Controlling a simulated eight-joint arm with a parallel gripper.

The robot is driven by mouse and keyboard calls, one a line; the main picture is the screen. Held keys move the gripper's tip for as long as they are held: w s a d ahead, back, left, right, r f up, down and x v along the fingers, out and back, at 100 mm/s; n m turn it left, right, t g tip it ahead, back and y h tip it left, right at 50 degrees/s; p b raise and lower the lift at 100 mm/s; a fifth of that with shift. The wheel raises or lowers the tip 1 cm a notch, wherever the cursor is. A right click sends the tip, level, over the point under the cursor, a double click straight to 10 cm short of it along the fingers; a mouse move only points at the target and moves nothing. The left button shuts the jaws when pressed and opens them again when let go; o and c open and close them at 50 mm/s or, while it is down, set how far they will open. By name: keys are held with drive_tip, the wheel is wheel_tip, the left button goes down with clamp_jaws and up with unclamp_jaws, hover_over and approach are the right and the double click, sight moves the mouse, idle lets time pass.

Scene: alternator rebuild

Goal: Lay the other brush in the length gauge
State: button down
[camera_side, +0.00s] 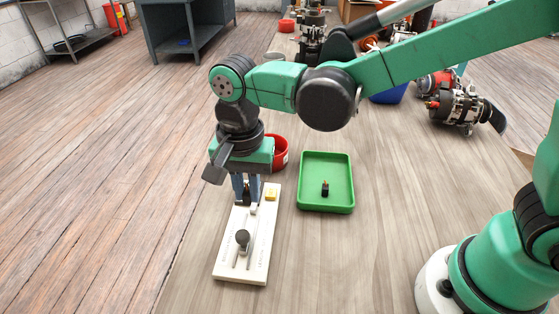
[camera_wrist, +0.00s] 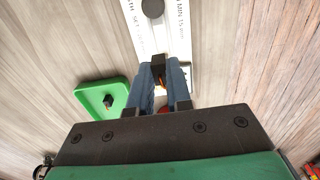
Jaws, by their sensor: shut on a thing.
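The length gauge (camera_side: 262,240) is a white board with a slotted track, a dark knob and a yellow block near its far end. It also shows in the wrist view (camera_wrist: 182,45). My gripper (camera_side: 246,196) points down over the far end of the gauge. In the wrist view my gripper (camera_wrist: 158,68) is shut on a dark brush (camera_wrist: 158,76) with an orange-copper part. I cannot tell whether the held brush touches the gauge. Another black brush (camera_side: 325,189) with a copper-coloured top stands in the green tray (camera_side: 341,167); it shows in the wrist view (camera_wrist: 108,101).
A red round container (camera_side: 281,152) stands just behind my gripper, partly hidden by it. Alternators (camera_side: 458,106) and a blue bin (camera_side: 388,97) sit farther back on the right. The wooden bench is clear right of the gauge and in front of the tray.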

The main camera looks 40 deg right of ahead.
sight(250, 226)
drive_tip(key=shift+w+a+f, duration=0.1)
drive_tip(key=shift+f, duration=2.35)
drive_tip(key=shift+f, duration=0.3)
drive_tip(key=shift+f, duration=0.6)
drive_tip(key=c, duration=0.7)
unclamp_jaws()
drive_tip(key=shift+f, duration=0.1)
drive_tip(key=shift+c, duration=0.2)
drive_tip(key=shift+r, duration=4.05)
